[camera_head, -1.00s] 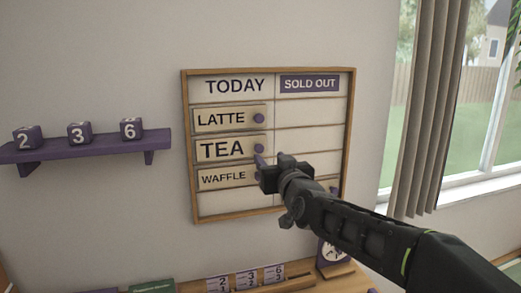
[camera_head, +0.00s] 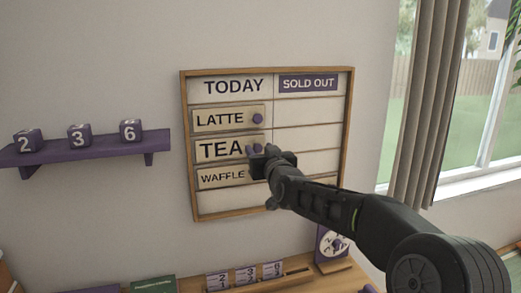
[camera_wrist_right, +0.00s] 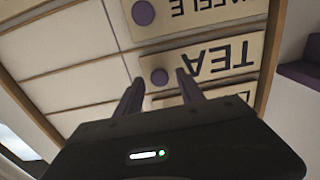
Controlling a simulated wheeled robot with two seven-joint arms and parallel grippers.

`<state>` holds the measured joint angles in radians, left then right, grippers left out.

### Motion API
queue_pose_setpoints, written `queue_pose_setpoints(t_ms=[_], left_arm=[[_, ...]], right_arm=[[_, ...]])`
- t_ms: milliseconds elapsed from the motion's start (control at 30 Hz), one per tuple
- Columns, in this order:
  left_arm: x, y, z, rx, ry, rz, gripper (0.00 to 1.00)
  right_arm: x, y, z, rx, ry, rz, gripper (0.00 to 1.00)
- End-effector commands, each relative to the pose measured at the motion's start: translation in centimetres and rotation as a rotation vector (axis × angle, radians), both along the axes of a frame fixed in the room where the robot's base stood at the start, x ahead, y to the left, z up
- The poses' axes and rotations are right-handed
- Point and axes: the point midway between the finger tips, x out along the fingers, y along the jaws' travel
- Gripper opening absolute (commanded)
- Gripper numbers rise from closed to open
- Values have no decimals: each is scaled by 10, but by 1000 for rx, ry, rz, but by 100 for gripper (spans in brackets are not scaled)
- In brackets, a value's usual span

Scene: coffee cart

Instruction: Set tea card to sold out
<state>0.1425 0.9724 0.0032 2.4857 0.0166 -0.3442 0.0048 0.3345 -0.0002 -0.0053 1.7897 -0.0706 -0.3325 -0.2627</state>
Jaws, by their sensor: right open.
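The tea card (camera_head: 220,150) sits in the TODAY column of the wall board (camera_head: 310,201), between the latte card (camera_head: 220,119) and the waffle card (camera_head: 220,178). Its purple knob is near my right gripper (camera_head: 255,150), which is open with its fingertips at the card's right end. In the right wrist view the tea card (camera_wrist_right: 222,60) appears upside down. Its round knob (camera_wrist_right: 159,76) lies just beyond and between the two open fingers (camera_wrist_right: 160,85). The SOLD OUT column (camera_head: 310,112) is empty beside all three cards. My left gripper is not in view.
A purple shelf (camera_head: 90,148) with number cubes hangs left of the board. Below, a counter holds number cards in a wooden rack (camera_head: 260,281) and a purple dial stand (camera_head: 326,238). A curtain (camera_head: 434,110) and window are at right.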

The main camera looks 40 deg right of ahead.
Motion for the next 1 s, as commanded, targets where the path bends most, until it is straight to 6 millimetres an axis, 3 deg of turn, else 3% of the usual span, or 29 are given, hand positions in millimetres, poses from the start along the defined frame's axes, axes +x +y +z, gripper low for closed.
queue_pose_setpoints(t_ms=[67,600,1000], left_arm=[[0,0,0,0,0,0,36],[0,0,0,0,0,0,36],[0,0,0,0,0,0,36]], right_arm=[[0,0,0,0,0,0,45],[0,0,0,0,0,0,0],[0,0,0,0,0,0,0]])
